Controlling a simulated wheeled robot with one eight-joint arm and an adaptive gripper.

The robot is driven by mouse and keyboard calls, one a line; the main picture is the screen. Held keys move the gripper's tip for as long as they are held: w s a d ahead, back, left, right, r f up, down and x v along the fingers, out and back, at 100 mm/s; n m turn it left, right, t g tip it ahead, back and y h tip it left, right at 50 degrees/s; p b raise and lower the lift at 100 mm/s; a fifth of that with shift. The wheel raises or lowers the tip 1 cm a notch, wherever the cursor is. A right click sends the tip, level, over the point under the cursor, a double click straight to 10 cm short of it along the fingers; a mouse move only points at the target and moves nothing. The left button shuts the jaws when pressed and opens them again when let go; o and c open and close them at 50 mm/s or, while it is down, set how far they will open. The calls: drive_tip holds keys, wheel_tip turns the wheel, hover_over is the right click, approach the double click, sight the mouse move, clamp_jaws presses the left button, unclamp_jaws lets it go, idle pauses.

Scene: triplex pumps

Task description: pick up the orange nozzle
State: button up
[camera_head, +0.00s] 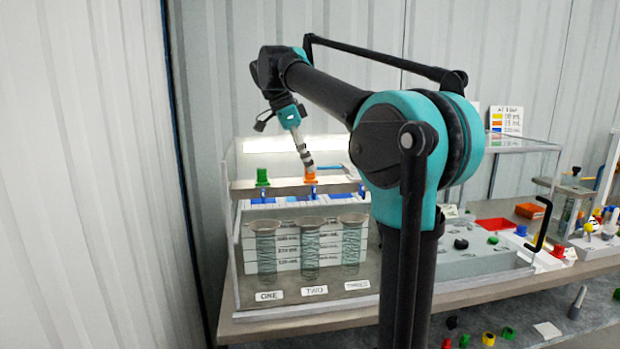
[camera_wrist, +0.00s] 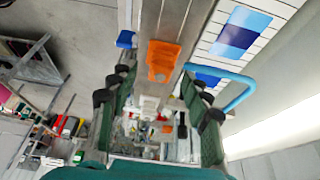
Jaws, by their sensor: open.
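The orange nozzle (camera_head: 310,179) sits on the grey bar of the clear-walled station, above the middle tube labelled TWO. My gripper (camera_head: 307,163) is directly above it and very close; whether they touch cannot be told from the head view. In the wrist view, the orange nozzle (camera_wrist: 163,57) lies a little beyond the fingertips, roughly centred between them. My gripper (camera_wrist: 157,88) is open there, with dark fingers on either side and nothing between the tips.
A green nozzle (camera_head: 262,177) stands on the bar to the left. A light blue bent tube (camera_wrist: 240,88) passes close to the right finger in the wrist view. The station's clear walls surround the bar. A red tray (camera_head: 495,224) and small coloured parts lie to the right.

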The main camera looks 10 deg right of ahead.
drive_tip(key=shift+x, duration=1.3)
drive_tip(key=shift+c, duration=0.6)
clamp_jaws()
wheel_tip(320, 180, up, 20)
